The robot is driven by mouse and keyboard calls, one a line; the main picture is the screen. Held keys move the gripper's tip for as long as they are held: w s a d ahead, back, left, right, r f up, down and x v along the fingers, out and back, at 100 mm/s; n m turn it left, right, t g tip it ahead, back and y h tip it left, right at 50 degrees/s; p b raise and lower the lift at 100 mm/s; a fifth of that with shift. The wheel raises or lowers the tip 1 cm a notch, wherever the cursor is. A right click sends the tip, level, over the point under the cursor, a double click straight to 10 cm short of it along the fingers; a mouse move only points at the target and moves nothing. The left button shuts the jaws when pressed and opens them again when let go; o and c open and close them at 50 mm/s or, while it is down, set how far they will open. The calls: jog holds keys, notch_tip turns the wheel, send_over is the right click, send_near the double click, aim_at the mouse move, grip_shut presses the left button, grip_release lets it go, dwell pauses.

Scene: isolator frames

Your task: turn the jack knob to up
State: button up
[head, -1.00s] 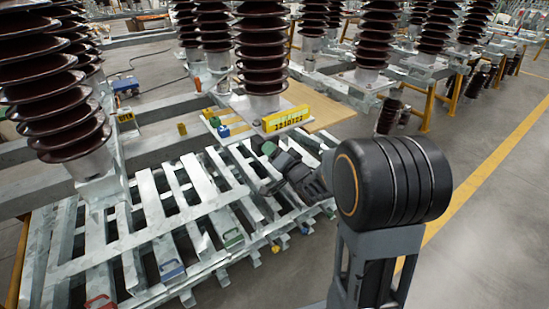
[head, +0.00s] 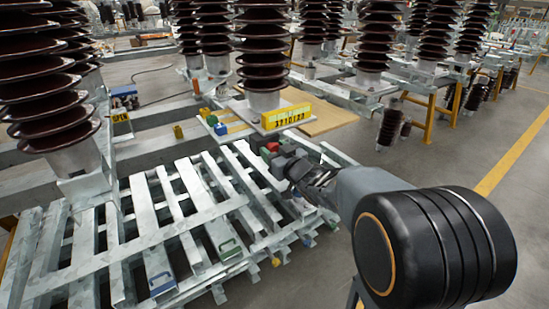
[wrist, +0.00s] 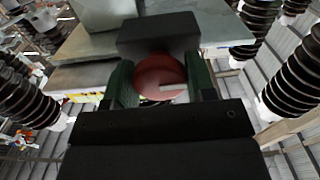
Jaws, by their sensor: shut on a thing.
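The jack knob (wrist: 155,74) is a round red knob in the wrist view, with a pale mark lying roughly level right of its middle. It sits against a black block (wrist: 158,34) under a grey plate. My gripper (wrist: 162,84) has its two green fingers on the left and right sides of the knob and is shut on it. In the head view my gripper (head: 269,153) is at the edge of the plate under the middle insulator, with a small red part showing beside green. Finger contact behind the knob is hidden.
A yellow number sign (head: 286,117) stands on the plate just above my gripper. Slatted metal frames (head: 150,235) with coloured handles lie below and left. Brown ribbed insulators (head: 263,45) rise around. Open floor (head: 470,160) lies to the right.

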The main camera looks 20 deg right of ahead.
jog(key=n+b, duration=0.5)
jog(key=n, duration=0.2)
jog(key=shift+f, duration=0.2)
jog(key=n+b, duration=0.3)
jog(key=n, duration=0.1)
jog(key=shift+n, duration=0.4)
jog(key=shift+r+n+b, duration=0.15)
jog(key=shift+n+b, duration=1)
jog(key=shift+n, duration=0.55)
jog(key=o, duration=0.9)
